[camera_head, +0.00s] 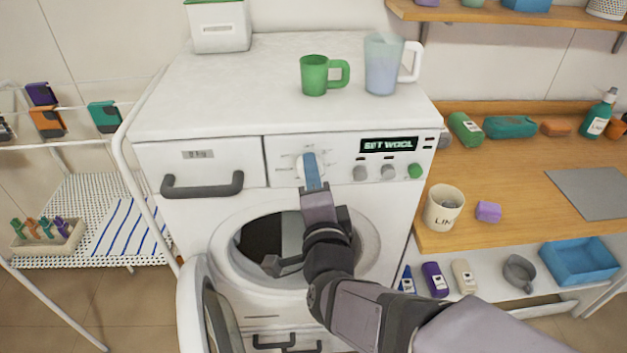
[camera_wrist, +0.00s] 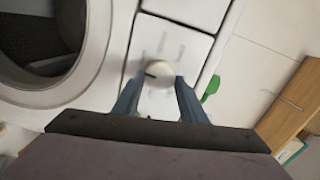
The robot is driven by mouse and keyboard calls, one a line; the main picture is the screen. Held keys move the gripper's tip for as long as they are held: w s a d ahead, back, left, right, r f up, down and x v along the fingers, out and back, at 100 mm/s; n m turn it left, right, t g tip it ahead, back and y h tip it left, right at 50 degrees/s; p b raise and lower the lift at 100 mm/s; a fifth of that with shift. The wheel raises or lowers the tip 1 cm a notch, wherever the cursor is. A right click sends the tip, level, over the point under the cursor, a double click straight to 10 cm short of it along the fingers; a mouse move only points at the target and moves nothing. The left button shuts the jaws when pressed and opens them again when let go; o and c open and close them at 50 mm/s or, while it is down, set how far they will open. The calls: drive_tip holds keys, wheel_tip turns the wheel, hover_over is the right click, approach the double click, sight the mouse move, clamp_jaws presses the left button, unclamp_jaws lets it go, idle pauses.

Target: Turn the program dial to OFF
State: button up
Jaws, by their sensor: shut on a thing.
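The program dial (camera_wrist: 159,73) is a round whitish knob with a dark pointer mark, on the white front panel of the washing machine (camera_head: 215,221). In the wrist view the mark points to the left. My gripper (camera_wrist: 153,90) has its two blue fingers on either side of the dial, shut on it. In the head view my gripper (camera_head: 309,165) covers part of the dial, and the markings around it are too small to read. The display (camera_head: 388,144) right of the dial seems to read "SET WOOL".
The washer's round door stands open at lower left. A drawer handle (camera_head: 202,186) is left of the dial; grey buttons and a green button (camera_head: 415,171) are right of it. A green mug (camera_head: 314,75) and a clear jug (camera_head: 382,65) stand on the washer top.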

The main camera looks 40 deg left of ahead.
drive_tip(key=shift+s+a+f+n+t+y+p, duration=0.25)
drive_tip(key=shift+n+p, duration=1.15)
drive_tip(key=shift+n, duration=4.45)
drive_tip(key=shift+w+d+r+n+t+h+p, duration=0.1)
drive_tip(key=shift+n+t+p, duration=0.9)
drive_tip(key=shift+n, duration=4.9)
drive_tip(key=shift+s+a+f+n+g+y+p, duration=0.15)
drive_tip(key=shift+n+p, duration=1.7)
drive_tip(key=shift+n, duration=4.3)
drive_tip(key=o, duration=1.1)
drive_tip(key=shift+c, duration=0.2)
